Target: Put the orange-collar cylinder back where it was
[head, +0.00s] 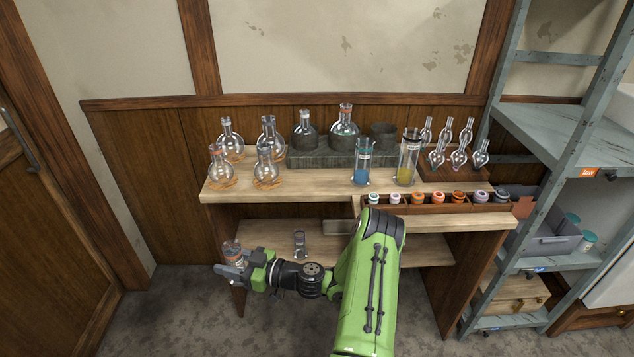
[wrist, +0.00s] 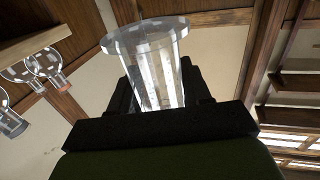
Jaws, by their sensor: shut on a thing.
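My gripper (head: 240,268) is shut on a clear glass vessel (head: 232,249), held out left of the lower shelf. In the wrist view the glass vessel (wrist: 160,75) stands between the dark jaws, with a wide disc-like end toward the top of the picture. A hint of orange-red shows on it in the head view, but a collar is not clear. On the upper top stand a cylinder with blue liquid (head: 361,165) and a taller one with yellow liquid (head: 406,165); the taller one has a band near its top, its colour hard to tell.
Round flasks (head: 266,170) on orange rings stand at the left of the wooden top (head: 325,186). A grey block (head: 310,158) holds more flasks behind. A row of small jars (head: 417,198) lines the front right. A small clear vessel (head: 300,243) stands on the lower shelf (head: 270,232).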

